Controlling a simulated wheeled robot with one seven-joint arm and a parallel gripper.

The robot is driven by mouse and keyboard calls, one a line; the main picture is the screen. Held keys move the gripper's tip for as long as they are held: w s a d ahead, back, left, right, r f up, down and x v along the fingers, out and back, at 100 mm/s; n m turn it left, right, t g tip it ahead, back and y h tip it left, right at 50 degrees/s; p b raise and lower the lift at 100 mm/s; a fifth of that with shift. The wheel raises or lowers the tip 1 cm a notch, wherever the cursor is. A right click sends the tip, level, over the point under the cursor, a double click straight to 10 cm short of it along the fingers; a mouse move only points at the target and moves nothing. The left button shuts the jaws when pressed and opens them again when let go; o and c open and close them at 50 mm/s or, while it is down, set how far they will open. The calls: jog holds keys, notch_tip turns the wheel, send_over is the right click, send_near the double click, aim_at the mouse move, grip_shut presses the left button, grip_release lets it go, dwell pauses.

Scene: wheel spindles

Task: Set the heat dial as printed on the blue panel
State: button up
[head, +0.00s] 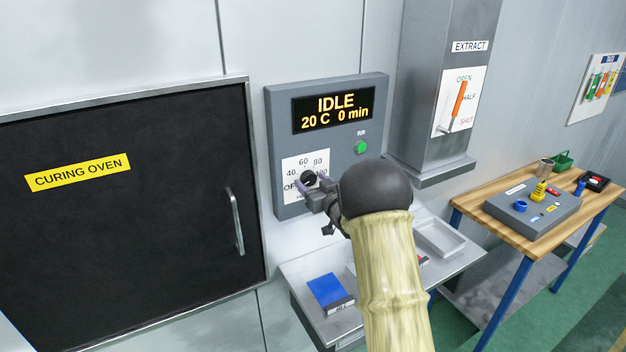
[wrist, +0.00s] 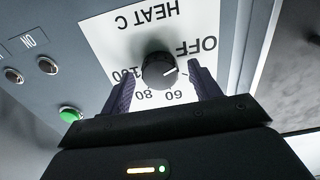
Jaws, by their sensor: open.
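The heat dial (head: 308,179) is a black round knob on a white scale plate on the grey oven control panel (head: 279,130). The wrist view shows the dial (wrist: 157,70) upside down, its white pointer towards the OFF side. The 40 mark is hidden there by a finger. My gripper (head: 316,186) is open at the dial. In the wrist view, my gripper (wrist: 161,76) has one finger on each side of the knob, with gaps showing. The display (head: 335,109) reads IDLE, 20 C, 0 min. I see no readable printed setting on a blue panel.
A green RUN button (head: 361,147) is right of the scale. The curing oven door (head: 120,230) is at left. An EXTRACT lever (head: 459,101) is at right. Below, a shelf (head: 305,272) holds a blue item (head: 328,289) and a tray (head: 440,237). A wooden bench (head: 535,249) stands right.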

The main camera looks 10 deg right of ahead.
jog(key=c, duration=1)
jog(key=shift+o, duration=0.2)
jog(key=shift+f+m, duration=0.1)
jog(key=shift+m, duration=0.2)
jog(key=m+b, duration=0.1)
jog(key=m, duration=0.2)
jog(key=shift+d+b, duration=0.1)
jog(key=shift+b, duration=0.3)
jog(key=m, duration=0.5)
jog(key=shift+m, duration=0.3)
jog(key=m, duration=0.5)
jog(key=shift+m, duration=0.3)
jog(key=m, duration=0.5)
jog(key=shift+p, duration=0.4)
